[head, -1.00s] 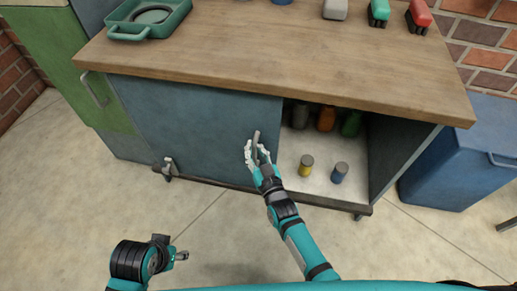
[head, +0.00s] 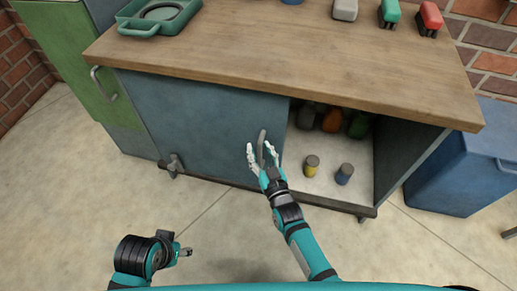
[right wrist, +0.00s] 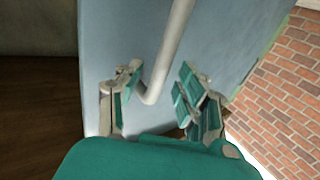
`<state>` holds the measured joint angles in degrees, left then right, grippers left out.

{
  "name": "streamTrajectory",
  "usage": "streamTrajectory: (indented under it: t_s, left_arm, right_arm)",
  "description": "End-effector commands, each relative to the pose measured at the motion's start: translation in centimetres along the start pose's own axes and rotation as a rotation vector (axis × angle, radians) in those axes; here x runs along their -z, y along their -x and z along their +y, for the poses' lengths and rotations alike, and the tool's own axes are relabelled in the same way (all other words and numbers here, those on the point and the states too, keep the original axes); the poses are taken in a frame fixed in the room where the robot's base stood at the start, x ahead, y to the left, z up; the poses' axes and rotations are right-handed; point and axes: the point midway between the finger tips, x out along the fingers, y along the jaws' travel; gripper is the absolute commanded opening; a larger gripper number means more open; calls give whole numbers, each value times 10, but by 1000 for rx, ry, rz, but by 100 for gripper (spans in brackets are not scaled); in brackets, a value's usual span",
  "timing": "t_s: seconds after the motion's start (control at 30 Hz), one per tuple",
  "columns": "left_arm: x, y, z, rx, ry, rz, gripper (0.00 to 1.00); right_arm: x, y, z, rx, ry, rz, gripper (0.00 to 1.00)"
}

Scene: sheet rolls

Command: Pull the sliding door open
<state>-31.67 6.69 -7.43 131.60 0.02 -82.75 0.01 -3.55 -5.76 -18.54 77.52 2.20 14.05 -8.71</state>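The blue-grey sliding door (head: 200,125) covers the left part of the cabinet under the wooden worktop. The cabinet's right part stands open. A grey bar handle (head: 262,143) is near the door's right edge. My right gripper (head: 262,150) is at this handle with its fingers apart. In the right wrist view, my right gripper (right wrist: 157,88) is open. The handle (right wrist: 170,55) passes between its fingers, with gaps visible on both sides, against the door (right wrist: 120,45). My left gripper (head: 186,253) is low at the left, away from the cabinet; its finger opening is unclear.
The wooden worktop (head: 260,55) overhangs the door. A yellow can (head: 311,168) and a blue can (head: 344,175) stand inside the opening, with several darker containers behind. A green cabinet (head: 75,70) is at left, a blue bin (head: 455,165) at right. The floor in front is clear.

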Motion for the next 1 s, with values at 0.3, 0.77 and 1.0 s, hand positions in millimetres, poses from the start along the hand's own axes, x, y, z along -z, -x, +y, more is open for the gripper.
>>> streamTrajectory:
  t_s: [0.3, 0.77, 1.0]
  left_arm:
    - [0, 0, 0, 1, 1, -1, 40]
    - [0, 0, -1, 1, 2, -2, 40]
    - [0, 0, -1, 1, 2, -2, 40]
  right_arm:
    - [-2, 67, -1, 2, -1, -5, 38]
    - [-1, 112, -2, 3, -1, -3, 38]
    - [-1, 112, -2, 2, -1, -3, 38]
